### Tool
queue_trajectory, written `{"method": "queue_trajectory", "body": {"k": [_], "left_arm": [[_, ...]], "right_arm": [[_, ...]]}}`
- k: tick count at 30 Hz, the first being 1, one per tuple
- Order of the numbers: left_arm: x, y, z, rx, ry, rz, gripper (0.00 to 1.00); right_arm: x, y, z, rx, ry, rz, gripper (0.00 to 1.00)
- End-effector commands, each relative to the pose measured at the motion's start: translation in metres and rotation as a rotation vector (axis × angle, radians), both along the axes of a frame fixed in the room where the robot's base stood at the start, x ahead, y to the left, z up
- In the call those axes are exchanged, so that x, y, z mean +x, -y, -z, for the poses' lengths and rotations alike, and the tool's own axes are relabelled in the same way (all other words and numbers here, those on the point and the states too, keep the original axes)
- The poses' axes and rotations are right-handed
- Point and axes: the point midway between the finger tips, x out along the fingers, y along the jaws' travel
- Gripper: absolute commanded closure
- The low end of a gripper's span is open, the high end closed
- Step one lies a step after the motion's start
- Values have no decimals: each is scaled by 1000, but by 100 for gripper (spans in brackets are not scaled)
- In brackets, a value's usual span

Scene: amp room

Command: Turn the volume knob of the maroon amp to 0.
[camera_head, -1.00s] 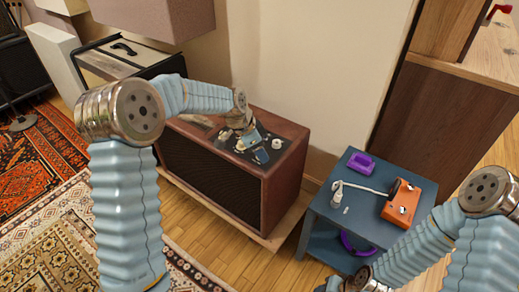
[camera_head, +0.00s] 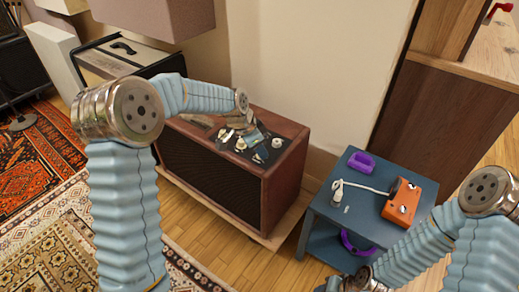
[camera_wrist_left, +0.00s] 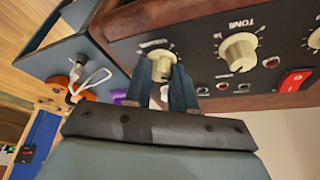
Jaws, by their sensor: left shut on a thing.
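The maroon amp (camera_head: 285,190) stands against the wall in the head view, with its dark control panel on top. In the left wrist view a cream knob (camera_wrist_left: 160,62) sits at the end of the panel nearest the blue side table; the label above it is too blurred to read. My left gripper (camera_wrist_left: 161,76) is shut on this knob, one finger on each side. The cream tone knob (camera_wrist_left: 238,50) is beside it, free of the fingers. In the head view my left gripper (camera_head: 250,138) is over the panel and partly hides it. My right gripper is low at the bottom edge, its fingers not clear.
A blue side table (camera_head: 345,220) to the right of the amp holds an orange box (camera_head: 408,203), a purple thing (camera_head: 361,163) and a white cable. A red switch (camera_wrist_left: 295,81) is on the amp panel. A black-and-cream amp (camera_head: 120,55) stands behind on the left.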

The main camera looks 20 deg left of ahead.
Motion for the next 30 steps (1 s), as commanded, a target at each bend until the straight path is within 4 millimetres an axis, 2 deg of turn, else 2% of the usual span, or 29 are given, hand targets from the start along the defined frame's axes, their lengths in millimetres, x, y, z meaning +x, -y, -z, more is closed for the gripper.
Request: {"method": "queue_trajectory", "body": {"k": [9,30], "left_arm": [[-1,2,1,1,2,-262,100],[-2,6,0,4,3,-922,100]], "right_arm": [[1,3,11,-4,2,5,57],[3,6,19,-9,4,11,57]]}}
